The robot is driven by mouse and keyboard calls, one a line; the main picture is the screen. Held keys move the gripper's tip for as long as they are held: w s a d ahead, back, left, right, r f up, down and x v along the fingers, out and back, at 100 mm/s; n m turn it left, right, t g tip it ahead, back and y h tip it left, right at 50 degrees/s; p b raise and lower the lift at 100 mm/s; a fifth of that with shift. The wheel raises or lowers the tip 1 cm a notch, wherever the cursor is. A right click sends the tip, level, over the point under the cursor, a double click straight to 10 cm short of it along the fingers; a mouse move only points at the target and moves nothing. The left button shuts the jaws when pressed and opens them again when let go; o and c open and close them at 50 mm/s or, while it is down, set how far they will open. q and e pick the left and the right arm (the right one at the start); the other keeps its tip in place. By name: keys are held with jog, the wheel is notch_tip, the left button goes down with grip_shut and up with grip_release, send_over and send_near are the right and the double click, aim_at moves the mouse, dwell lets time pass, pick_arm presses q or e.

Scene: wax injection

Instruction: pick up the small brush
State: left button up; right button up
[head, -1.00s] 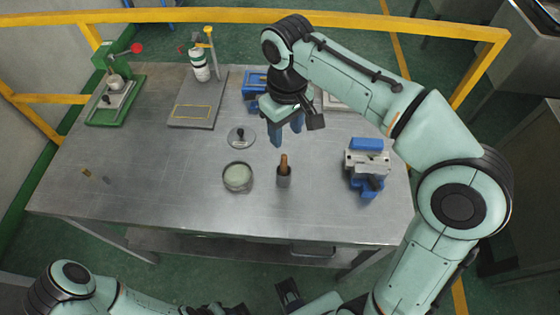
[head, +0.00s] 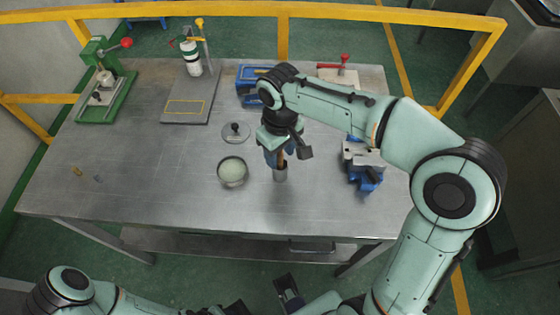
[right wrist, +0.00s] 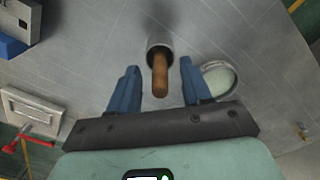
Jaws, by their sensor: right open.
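The small brush shows as a brown wooden handle (head: 281,160) standing up out of a small grey cup (head: 280,174) on the metal table. Its bristle end is hidden in the cup. My right gripper (head: 279,157) is just above the cup, pointing down. In the right wrist view its two blue fingers (right wrist: 159,72) are open, one on each side of the brush handle (right wrist: 160,78), with gaps showing on both sides. The cup (right wrist: 159,46) lies just beyond the fingertips. A dark part at the bottom of the head view may be my left gripper (head: 288,291); its jaws are unclear.
A round dish with pale contents (head: 232,172) stands close left of the cup, with a lid (head: 236,132) behind it. A blue-and-grey clamp block (head: 362,165) is to the right. A green press (head: 105,92) stands far left. The table's front left is mostly clear.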

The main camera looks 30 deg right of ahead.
grip_shut()
jog(key=shift+r, duration=0.1)
